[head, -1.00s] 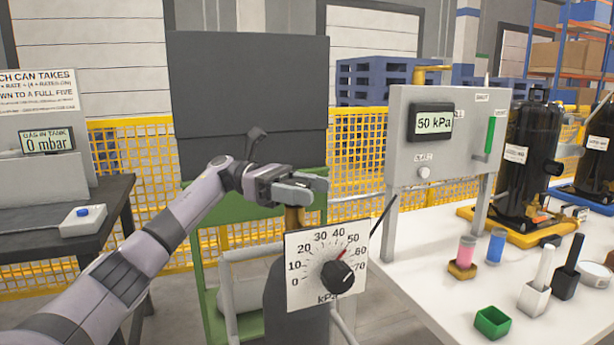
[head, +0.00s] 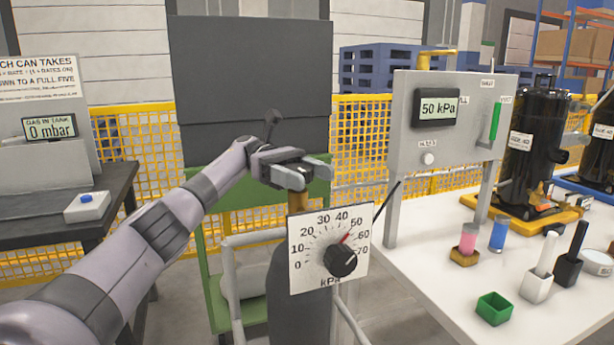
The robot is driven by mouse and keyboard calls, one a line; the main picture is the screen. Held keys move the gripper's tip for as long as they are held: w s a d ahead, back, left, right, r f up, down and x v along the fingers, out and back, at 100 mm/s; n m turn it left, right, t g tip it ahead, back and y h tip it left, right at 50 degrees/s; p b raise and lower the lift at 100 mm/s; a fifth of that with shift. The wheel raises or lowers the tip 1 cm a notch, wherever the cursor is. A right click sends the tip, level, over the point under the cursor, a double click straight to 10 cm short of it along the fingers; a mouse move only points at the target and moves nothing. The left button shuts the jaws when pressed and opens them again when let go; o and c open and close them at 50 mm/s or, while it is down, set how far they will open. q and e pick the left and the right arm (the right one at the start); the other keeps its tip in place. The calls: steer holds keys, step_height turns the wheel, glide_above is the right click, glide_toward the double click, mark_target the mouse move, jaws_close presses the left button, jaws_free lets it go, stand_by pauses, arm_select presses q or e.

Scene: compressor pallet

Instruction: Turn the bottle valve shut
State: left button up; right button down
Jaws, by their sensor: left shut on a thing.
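The dark grey gas bottle (head: 291,262) stands upright behind the dial card, with a brass-coloured valve neck (head: 297,201) at its top. My left gripper (head: 306,176) is directly over this neck and shut on the bottle valve. Its fingers hide the valve's top, so the handle itself cannot be made out. The white kPa dial card (head: 308,276) hides part of the bottle; its black knob (head: 341,261) has a red mark near 50. My right gripper is out of view.
A grey panel (head: 400,135) reading 50 kPa stands on the white table (head: 427,277) at right. A grey rail (head: 231,285) is beside the bottle. A dark table (head: 115,190) at left carries a 0 mbar display (head: 50,127).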

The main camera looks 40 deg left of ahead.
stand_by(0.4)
arm_select(q)
steer(key=o, duration=1)
steer(key=shift+c, duration=0.2)
steer(key=shift+r, duration=0.15)
steer(key=shift+r, duration=0.35)
step_height(320, 180, up, 12)
steer(key=p, duration=0.6)
step_height(320, 180, up, 6)
steer(key=p, duration=0.6)
glide_above(307, 171)
steer(key=shift+r+p, duration=0.3)
steer(key=shift+r, duration=0.25)
